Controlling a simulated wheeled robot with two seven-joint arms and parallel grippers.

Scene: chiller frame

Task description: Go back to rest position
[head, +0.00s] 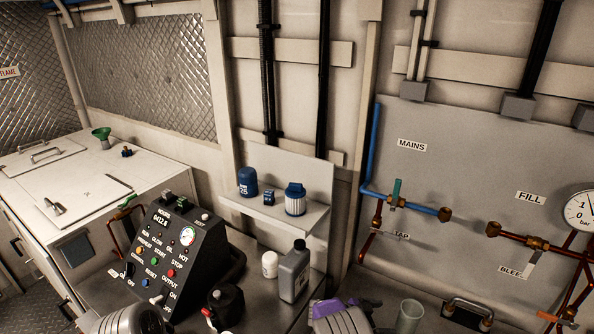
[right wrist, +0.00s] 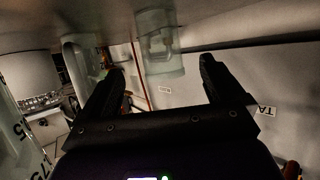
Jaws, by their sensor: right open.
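My right gripper (right wrist: 162,68) shows in the right wrist view with its two dark fingers spread wide and nothing held between them. A see-through, pale green shape (right wrist: 160,48) is seen beyond the gap between the fingers; I cannot tell how far off it is. In the head view a grey rounded part of my right arm, with purple on it, is at the bottom centre, and its fingers are out of the frame. A grey rounded part of my left arm is at the bottom left edge. The left gripper's fingers do not show.
A black control box (head: 178,248) stands on the counter. Nearby are a dark bottle with a red cap (head: 225,304), a grey bottle (head: 294,272), a white jar (head: 270,264) and a clear cup (head: 410,316). A shelf (head: 265,215) holds blue containers. Pipes and valves (head: 397,201) line the right panel.

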